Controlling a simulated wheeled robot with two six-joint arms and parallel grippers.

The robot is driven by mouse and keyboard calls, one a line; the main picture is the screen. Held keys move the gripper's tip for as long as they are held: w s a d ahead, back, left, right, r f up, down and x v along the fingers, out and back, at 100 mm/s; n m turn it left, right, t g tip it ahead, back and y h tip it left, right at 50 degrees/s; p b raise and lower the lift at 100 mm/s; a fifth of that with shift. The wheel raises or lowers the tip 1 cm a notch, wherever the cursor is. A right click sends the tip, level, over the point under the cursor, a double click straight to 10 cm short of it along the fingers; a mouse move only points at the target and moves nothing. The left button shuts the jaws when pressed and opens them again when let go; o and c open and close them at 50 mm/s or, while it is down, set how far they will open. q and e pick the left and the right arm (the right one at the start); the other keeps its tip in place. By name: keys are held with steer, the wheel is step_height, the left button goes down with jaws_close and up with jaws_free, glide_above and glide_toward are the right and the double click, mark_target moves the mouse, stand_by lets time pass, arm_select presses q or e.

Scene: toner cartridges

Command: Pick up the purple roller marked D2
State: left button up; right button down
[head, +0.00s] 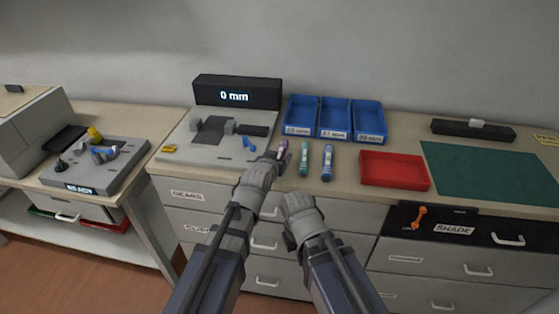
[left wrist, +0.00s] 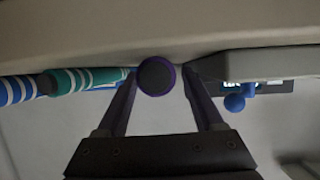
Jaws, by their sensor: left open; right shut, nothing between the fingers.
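The purple roller (head: 282,148) lies on the bench near its front edge, left of a green roller (head: 303,158) and a blue roller (head: 327,161). I cannot read its marking. In the left wrist view its dark round end with a purple rim (left wrist: 157,76) shows between the fingertips. My left gripper (head: 281,158) is open, with one finger (left wrist: 121,102) on each side of the roller end; I cannot tell whether they touch it. My right gripper (head: 290,240) is shut and empty, low in front of the drawers.
A grey device with a "0 mm" display (head: 234,96) stands behind on the left. Blue bins (head: 300,131) stand at the back. A red tray (head: 394,183) and green mat (head: 480,170) lie to the right. The green and blue rollers lie close beside the purple one.

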arm_select(q)
steer(key=shift+x, duration=0.75)
steer(key=shift+r, duration=0.1)
jaws_close()
